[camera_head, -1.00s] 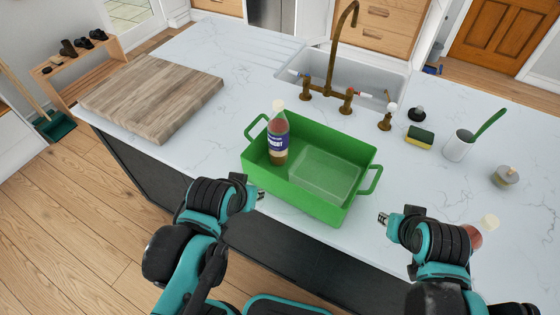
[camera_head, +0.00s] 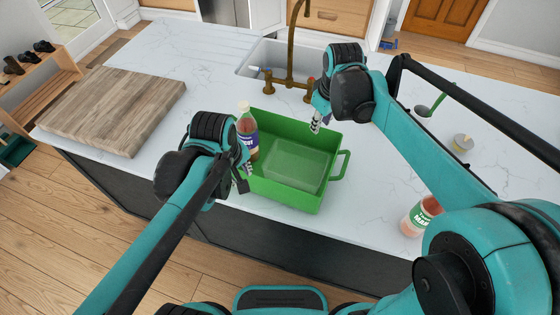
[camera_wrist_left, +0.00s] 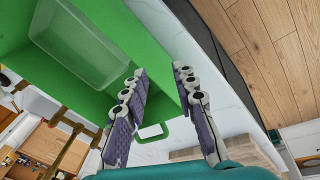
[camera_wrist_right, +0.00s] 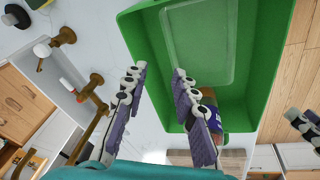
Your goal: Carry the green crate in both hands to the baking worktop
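The green crate (camera_head: 287,198) sits on the white marble worktop in the head view. It holds a bottle with a blue label (camera_head: 248,140) and a clear box (camera_head: 292,170). My left gripper (camera_head: 247,170) is at the crate's near left side. In the left wrist view its fingers are apart, with the crate wall (camera_wrist_left: 150,40) running between them. My right gripper (camera_head: 316,122) is at the crate's far side. In the right wrist view its fingers are apart at the crate's rim; contact cannot be told. Nothing in view is marked as the baking worktop.
A wooden board (camera_head: 115,110) lies on the worktop at left. A sink (camera_head: 262,58) with a brass tap (camera_head: 291,45) is behind the crate. Marble between board and crate is clear.

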